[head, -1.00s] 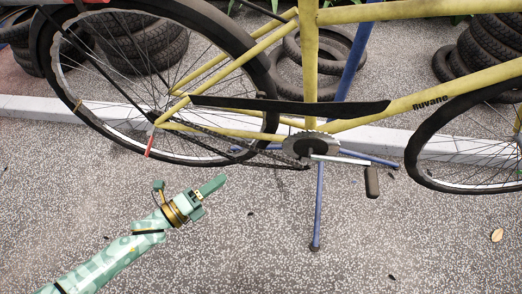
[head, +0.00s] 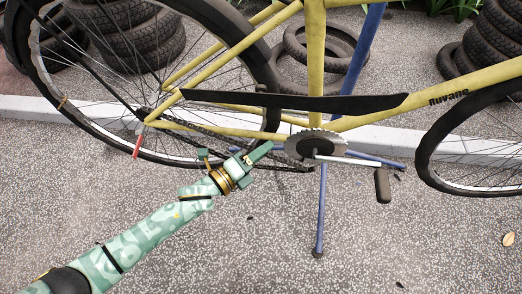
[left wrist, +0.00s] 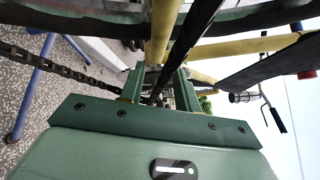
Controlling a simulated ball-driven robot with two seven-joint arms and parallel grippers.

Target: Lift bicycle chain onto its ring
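The dark bicycle chain (head: 292,169) runs from the rear wheel hub to the toothed chainring (head: 314,144). Its lower run hangs below the chainring's left side; how it meets the teeth is too small to tell. My left gripper (head: 262,150) is just left of the chainring, in front of the chain runs, and hides part of them. In the left wrist view the two green fingers (left wrist: 158,88) stand apart, with no chain clearly between them. The chain (left wrist: 60,67) shows there to the left of the fingers. My right gripper is not in view.
The yellow bicycle frame (head: 314,60) stands held up by a blue stand (head: 321,215). A long black guard (head: 300,102) lies above the chain. The crank and pedal (head: 382,186) stick out to the right. Tyre stacks (head: 135,40) stand behind.

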